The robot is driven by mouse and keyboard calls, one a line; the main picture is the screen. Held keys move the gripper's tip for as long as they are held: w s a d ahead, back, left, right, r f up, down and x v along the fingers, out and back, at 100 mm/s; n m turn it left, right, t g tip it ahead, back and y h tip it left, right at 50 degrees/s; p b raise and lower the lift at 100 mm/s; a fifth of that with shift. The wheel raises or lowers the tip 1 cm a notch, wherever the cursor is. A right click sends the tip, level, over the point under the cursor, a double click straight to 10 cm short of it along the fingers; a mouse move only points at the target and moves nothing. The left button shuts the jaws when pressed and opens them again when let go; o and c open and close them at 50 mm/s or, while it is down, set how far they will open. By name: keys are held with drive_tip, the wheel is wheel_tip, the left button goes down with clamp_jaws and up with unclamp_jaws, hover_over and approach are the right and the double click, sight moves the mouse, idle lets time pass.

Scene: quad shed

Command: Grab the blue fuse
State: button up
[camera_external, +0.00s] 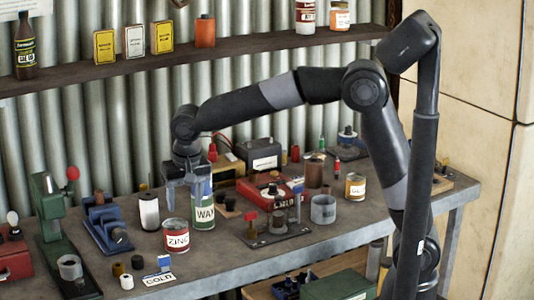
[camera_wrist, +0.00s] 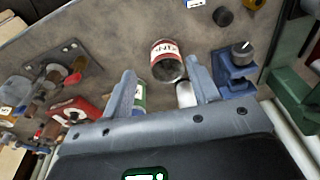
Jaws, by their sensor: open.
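A small blue-and-white piece (camera_external: 165,263) stands at the table's front edge, beside the COLD card; it may be the blue fuse, but it is too small to be sure. A blue-and-white piece (camera_wrist: 194,3) also shows cut off at the top of the wrist view. My gripper (camera_external: 184,202) is open and empty, pointing down above the bench next to the green WAX can, behind and above the small piece. In the wrist view my gripper (camera_wrist: 160,70) has its fingers spread, with the ZINC can (camera_wrist: 166,62) showing between and beyond them.
The ZINC can (camera_external: 176,235), WAX can (camera_external: 202,208) and white cylinder (camera_external: 149,212) stand close around my gripper. A blue holder (camera_external: 104,228) and a green press (camera_external: 52,225) are to the left. Small dark cylinders (camera_external: 126,281) stand near the front edge.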

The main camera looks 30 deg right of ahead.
approach(159, 262)
drive_tip(key=f, duration=0.2)
drive_tip(key=w+f, duration=0.1)
drive_tip(key=f, duration=0.7)
drive_tip(key=shift+w+a, duration=0.15)
drive_tip(key=shift+w, duration=0.25)
drive_tip(key=c, duration=1)
